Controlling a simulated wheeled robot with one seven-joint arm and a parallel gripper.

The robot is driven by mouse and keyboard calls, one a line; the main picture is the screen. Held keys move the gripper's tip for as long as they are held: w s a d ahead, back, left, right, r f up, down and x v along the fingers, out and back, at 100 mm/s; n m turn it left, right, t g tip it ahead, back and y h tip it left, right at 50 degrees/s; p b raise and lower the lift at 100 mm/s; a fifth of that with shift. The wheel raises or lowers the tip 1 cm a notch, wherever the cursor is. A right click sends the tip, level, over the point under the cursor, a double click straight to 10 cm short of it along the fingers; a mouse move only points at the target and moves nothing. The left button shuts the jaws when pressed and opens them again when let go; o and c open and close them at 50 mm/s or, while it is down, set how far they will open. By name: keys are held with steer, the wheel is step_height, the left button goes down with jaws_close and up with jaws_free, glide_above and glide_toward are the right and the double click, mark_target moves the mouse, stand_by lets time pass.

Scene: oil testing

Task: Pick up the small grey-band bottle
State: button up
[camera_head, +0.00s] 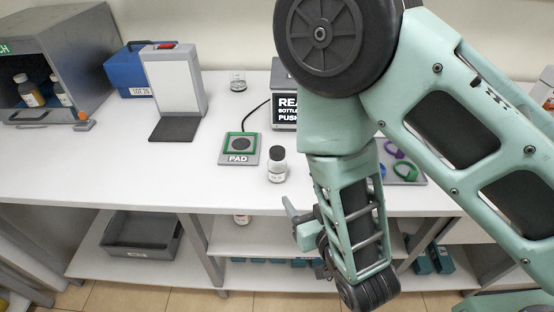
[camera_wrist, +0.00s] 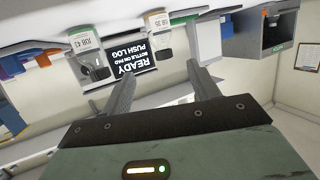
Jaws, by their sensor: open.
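A small bottle with a black cap and a pale label (camera_head: 277,165) stands upright on the white counter, in front of and to the right of the pad. Its band colour is too small to tell. In the upside-down wrist view, a bottle with a "JOB 35" label (camera_wrist: 160,22) shows beyond the fingers, and another labelled bottle (camera_wrist: 83,42) shows to its left. I cannot tell which has a grey band. My gripper (camera_wrist: 160,69) is open, with nothing between its fingers. In the head view my gripper (camera_head: 298,218) is partly hidden by my arm, in front of the counter edge.
The green-framed pad (camera_head: 240,146) and the "READY" screen (camera_head: 287,112) are near the bottle. A white panel device (camera_head: 174,82), a blue box (camera_head: 128,72) and a grey cabinet (camera_head: 85,45) stand left. A grey bin (camera_head: 142,236) is on the lower shelf. The front-left counter is clear.

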steer(key=b, duration=1)
glide_toward(279, 160)
steer(key=shift+t, duration=0.3)
steer(key=x, duration=0.3)
steer(key=f+x, duration=0.1)
steer(key=x, duration=0.2)
steer(key=shift+d+f+p, duration=0.1)
steer(key=shift+d+p, duration=0.1)
steer(key=shift+p, duration=0.1)
steer(key=shift+p+x, duration=1.15)
steer(key=shift+x, duration=1.8)
steer(key=shift+a, duration=0.15)
steer(key=c, duration=1)
